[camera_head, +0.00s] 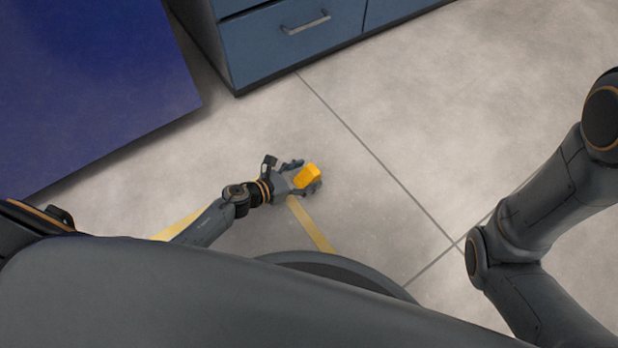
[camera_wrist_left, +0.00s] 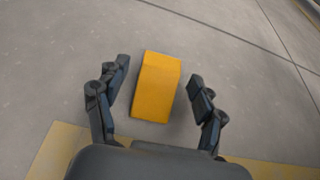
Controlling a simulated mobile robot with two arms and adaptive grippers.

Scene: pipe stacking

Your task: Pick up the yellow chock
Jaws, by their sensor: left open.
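The yellow chock (camera_head: 307,176) is a small orange-yellow block on the grey floor in the head view. In the left wrist view the chock (camera_wrist_left: 156,88) lies between the two open fingers, with a visible gap on each side. My left gripper (camera_head: 304,175) is open around the chock, with one finger on each side of it. In the left wrist view the left gripper (camera_wrist_left: 158,82) shows both fingers spread and apart from the block. My right arm shows at the right of the head view, but its gripper is out of frame.
A blue drawer cabinet (camera_head: 290,45) with a metal handle stands at the top. A dark blue surface (camera_head: 90,80) fills the upper left. A yellow floor stripe (camera_head: 312,225) runs near the gripper. The floor (camera_head: 420,100) right of the chock is clear.

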